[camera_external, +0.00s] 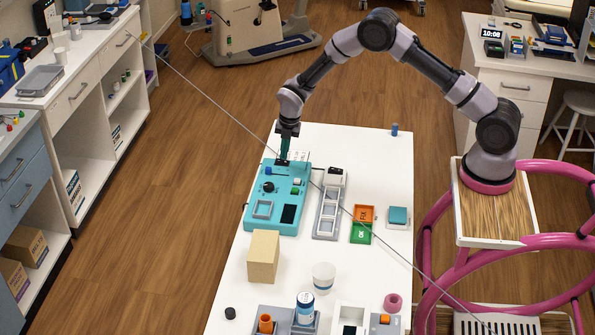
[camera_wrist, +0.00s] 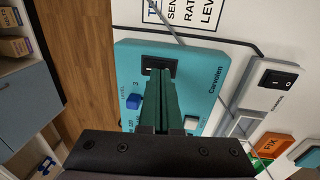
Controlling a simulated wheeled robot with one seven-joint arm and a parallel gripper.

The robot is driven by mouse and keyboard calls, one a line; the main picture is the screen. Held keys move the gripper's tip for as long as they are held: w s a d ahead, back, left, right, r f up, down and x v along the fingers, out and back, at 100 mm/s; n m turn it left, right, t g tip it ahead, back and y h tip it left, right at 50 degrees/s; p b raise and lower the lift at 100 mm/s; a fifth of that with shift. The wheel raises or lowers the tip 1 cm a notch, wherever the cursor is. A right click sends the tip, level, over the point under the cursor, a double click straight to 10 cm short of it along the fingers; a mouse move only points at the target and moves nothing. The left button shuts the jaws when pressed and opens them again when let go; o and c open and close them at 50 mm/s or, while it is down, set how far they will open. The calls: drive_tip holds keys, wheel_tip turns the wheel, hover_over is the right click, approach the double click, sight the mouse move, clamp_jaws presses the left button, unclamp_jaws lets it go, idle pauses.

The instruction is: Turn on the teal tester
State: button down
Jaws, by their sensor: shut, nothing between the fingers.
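The teal tester (camera_external: 289,220) lies on the white table, with a dark screen, a square frame, a black knob and small coloured controls on top. In the wrist view its teal face (camera_wrist: 207,80) carries a black rocker switch (camera_wrist: 149,63) near the top edge and a blue knob (camera_wrist: 134,102). My gripper (camera_external: 283,161) is shut and empty, pointing down at the tester's far end. In the wrist view its green fingertips (camera_wrist: 160,72) overlap the rocker switch and hide part of it. I cannot tell whether they touch it, or which way the switch is set.
A grey device (camera_external: 317,227) with its own black switch (camera_wrist: 282,79) stands right of the tester. An orange-and-green FIX/OK card (camera_external: 362,224), a wooden block (camera_external: 263,257) and a white cup (camera_external: 324,277) are nearby. A thin line crosses the external view diagonally.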

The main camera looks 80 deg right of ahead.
sight(285, 162)
wheel_tip(285, 162, up, 13)
drive_tip(key=s, duration=0.1)
drive_tip(key=shift+s+f, duration=0.15)
drive_tip(key=shift+s, duration=0.25)
drive_tip(key=shift+w+r, duration=0.2)
drive_tip(key=shift+w, duration=0.6)
drive_tip(key=f, duration=0.4)
drive_tip(key=w+f, duration=0.1)
drive_tip(key=f, duration=0.4)
drive_tip(key=w+f, duration=0.1)
drive_tip(key=f, duration=0.4)
